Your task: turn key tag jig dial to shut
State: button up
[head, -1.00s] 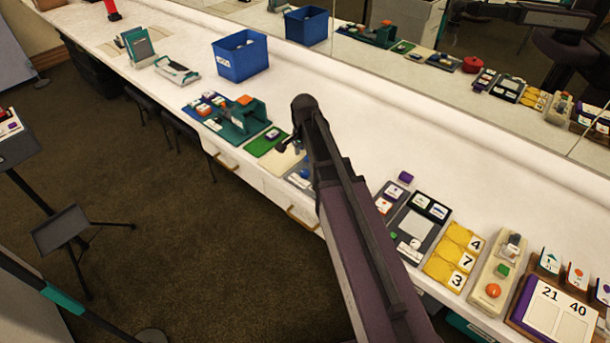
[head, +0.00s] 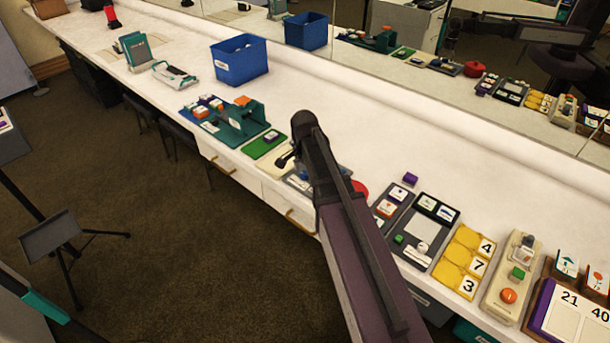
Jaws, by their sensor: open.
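I cannot single out the key tag jig or its dial for certain. A teal jig (head: 236,126) with orange and white parts stands on the counter left of my arm. A grey board (head: 297,182) is partly hidden behind my arm, and a red round thing (head: 360,188) shows just right of it. My gripper (head: 286,159) is mostly hidden by my own arm. Only a dark part shows at its left side, over the counter near a cream board (head: 271,158). The gripper is open. I see nothing held, and cannot tell whether it touches anything.
A blue bin (head: 239,62) stands behind the teal jig. A green mat (head: 263,144) lies beside it. Right of my arm are a dark tray (head: 421,228), yellow number cards (head: 464,262) and a cream panel with an orange button (head: 508,296).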

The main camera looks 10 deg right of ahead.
jog(key=shift+f, duration=0.1)
grip_shut()
dwell(0.3)
